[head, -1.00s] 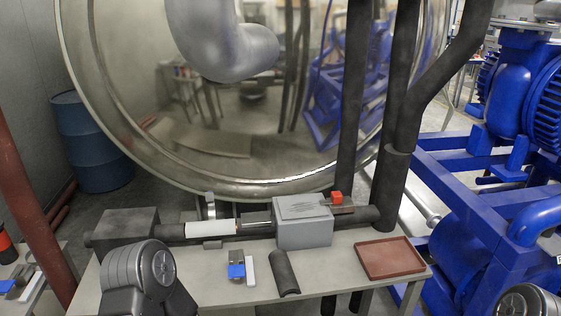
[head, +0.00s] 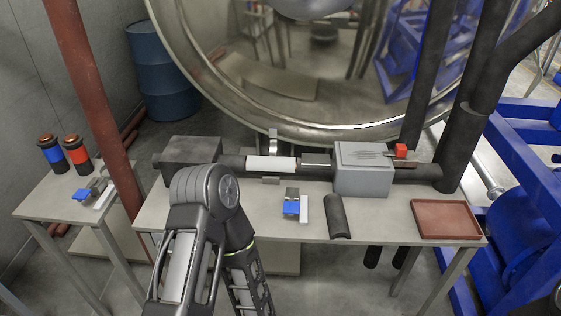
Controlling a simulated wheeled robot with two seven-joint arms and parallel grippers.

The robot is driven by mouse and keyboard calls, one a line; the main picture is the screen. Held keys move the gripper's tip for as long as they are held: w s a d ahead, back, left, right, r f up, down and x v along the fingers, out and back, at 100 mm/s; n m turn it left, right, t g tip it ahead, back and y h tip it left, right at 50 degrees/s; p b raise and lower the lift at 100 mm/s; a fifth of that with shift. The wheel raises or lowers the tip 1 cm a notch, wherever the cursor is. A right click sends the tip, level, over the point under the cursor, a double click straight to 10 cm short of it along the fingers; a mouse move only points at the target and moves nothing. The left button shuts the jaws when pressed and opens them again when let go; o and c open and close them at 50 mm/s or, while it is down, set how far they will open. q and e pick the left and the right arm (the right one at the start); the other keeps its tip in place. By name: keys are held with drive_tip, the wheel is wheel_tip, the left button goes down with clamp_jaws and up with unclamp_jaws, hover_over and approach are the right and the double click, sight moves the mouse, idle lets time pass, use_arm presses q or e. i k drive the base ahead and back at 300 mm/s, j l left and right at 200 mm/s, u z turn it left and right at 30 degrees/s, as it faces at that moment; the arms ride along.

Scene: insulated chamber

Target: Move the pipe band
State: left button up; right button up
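A grey metal band with an upright tab (head: 273,141), which looks like the pipe band, stands at the dark horizontal pipe (head: 232,162) on the workbench.
The bench (head: 386,222) also holds a dark block (head: 190,152), a grey box (head: 362,172), a blue-and-grey clamp (head: 292,206), a white block (head: 304,210), a dark half-shell (head: 337,217) and a red-brown tray (head: 445,219). A side table (head: 45,200) and red-brown pipe (head: 92,95) stand left.

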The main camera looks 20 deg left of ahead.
sight(272, 131)
drive_tip(key=i+j+z, duration=0.1)
drive_tip(key=j+z, duration=0.4)
drive_tip(key=j, duration=0.65)
drive_tip(key=k+j+z, duration=0.1)
drive_tip(key=j+z, duration=0.35)
drive_tip(key=j, duration=0.65)
drive_tip(key=k+l+z, duration=0.1)
drive_tip(key=l+z, duration=0.25)
drive_tip(key=l, duration=0.15)
drive_tip(key=i+j+u, duration=0.1)
drive_tip(key=j+u, duration=0.25)
drive_tip(key=i+j, duration=0.15)
drive_tip(key=j, duration=0.25)
